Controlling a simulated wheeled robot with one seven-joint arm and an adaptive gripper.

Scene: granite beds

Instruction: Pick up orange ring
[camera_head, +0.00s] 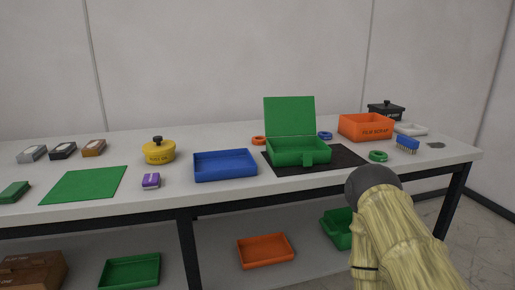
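The orange ring (259,141) lies on the table toward the back, just left of the open green box (300,155). It is small in the picture, and its right side is close to the box's raised lid. My arm reaches up from the lower right, with a dark rounded joint at the table's front edge. My gripper does not show in this view.
A blue ring (325,135) and a green ring (378,156) lie right of the green box. A blue tray (225,178) stands in front-left of the orange ring. An orange bin (366,120) stands back right. A yellow pot (159,153) stands left. Table is clear behind the blue tray.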

